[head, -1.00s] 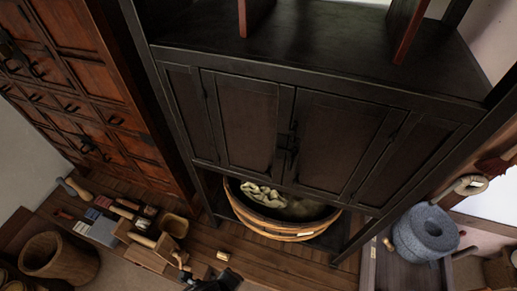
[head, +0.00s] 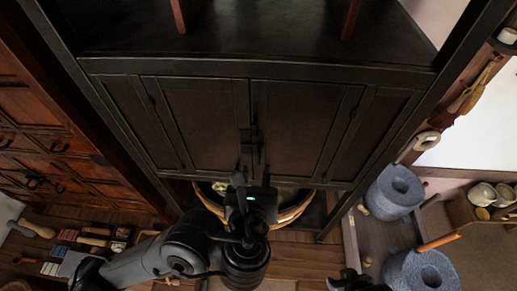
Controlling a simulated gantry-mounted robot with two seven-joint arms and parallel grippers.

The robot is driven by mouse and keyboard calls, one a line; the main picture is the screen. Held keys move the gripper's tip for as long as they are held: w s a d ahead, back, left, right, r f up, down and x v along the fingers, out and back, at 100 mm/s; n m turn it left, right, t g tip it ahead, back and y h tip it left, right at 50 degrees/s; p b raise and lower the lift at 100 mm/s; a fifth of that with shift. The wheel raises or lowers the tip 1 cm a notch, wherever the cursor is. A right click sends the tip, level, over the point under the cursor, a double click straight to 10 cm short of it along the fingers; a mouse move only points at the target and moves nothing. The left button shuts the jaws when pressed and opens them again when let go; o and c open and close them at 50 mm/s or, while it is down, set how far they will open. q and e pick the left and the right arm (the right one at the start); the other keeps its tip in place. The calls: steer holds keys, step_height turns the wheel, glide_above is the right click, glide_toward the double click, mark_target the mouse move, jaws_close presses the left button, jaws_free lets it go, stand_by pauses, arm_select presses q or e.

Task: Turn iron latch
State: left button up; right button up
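A dark wooden cabinet (head: 205,115) with two closed doors fills the middle of the head view. The dark iron latch (head: 256,143) sits at the seam between the doors, low in their height. My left gripper (head: 252,178) is in front of the doors, at or just below the latch. I cannot tell whether it touches the latch, and its fingers are too dark to show their gap. What seems to be my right gripper (head: 356,281) shows only in part at the bottom edge.
A wooden tub (head: 292,213) stands under the cabinet, partly behind my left arm. Blue-grey quern stones (head: 395,190) stand at the right, one with an orange-brown handle (head: 438,241). A red-brown drawer chest (head: 50,140) stands at the left.

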mark_target(258, 152)
arm_select(q)
steer(key=b+x, duration=0.2)
steer(key=x, duration=0.8)
steer(key=shift+w, duration=0.25)
steer(key=shift+c, duration=0.4)
jaws_close()
